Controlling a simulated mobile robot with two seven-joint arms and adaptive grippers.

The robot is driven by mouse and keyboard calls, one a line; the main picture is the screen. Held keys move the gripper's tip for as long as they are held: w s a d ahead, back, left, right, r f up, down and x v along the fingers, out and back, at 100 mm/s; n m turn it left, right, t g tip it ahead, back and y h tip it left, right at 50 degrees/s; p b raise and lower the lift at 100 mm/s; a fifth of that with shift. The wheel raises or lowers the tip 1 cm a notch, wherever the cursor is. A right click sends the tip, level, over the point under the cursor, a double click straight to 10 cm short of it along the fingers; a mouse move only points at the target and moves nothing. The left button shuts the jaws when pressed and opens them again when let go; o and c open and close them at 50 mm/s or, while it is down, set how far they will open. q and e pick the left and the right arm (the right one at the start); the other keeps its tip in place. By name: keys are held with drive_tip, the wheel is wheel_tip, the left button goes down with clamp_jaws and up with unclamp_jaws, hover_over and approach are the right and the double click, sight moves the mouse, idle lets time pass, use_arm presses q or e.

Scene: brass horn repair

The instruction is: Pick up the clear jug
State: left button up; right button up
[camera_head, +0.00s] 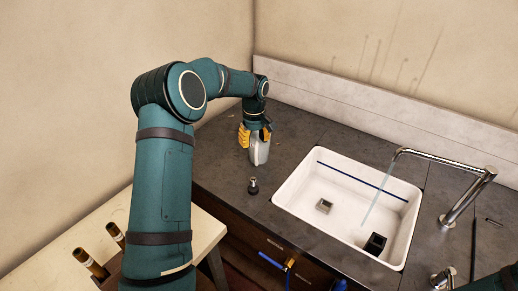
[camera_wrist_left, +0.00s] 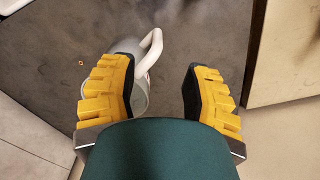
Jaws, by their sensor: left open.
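The clear jug (camera_head: 260,153) looks pale grey-white and stands on the dark counter, left of the sink. My left gripper (camera_head: 255,134) reaches down over it with yellow fingers, which hide its upper part. In the left wrist view, the jug (camera_wrist_left: 141,97) shows its grey body and a white handle. There the left gripper (camera_wrist_left: 161,88) has its fingers wide apart and empty. The jug lies close to the left finger, partly hidden behind it, with a gap to the right finger. I cannot tell whether the left finger touches it.
A small dark bottle-like item (camera_head: 253,186) stands in front of the jug. A white sink (camera_head: 290,196) with a dark block (camera_head: 375,244) in it lies to the right, under a chrome tap (camera_head: 470,196). Walls close off the back and left. Counter behind the sink is clear.

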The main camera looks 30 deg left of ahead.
sight(256, 153)
use_arm(q)
drive_tip(key=f, duration=0.9)
drive_tip(key=shift+w+d, duration=0.1)
drive_tip(key=shift+d, duration=0.1)
clamp_jaws()
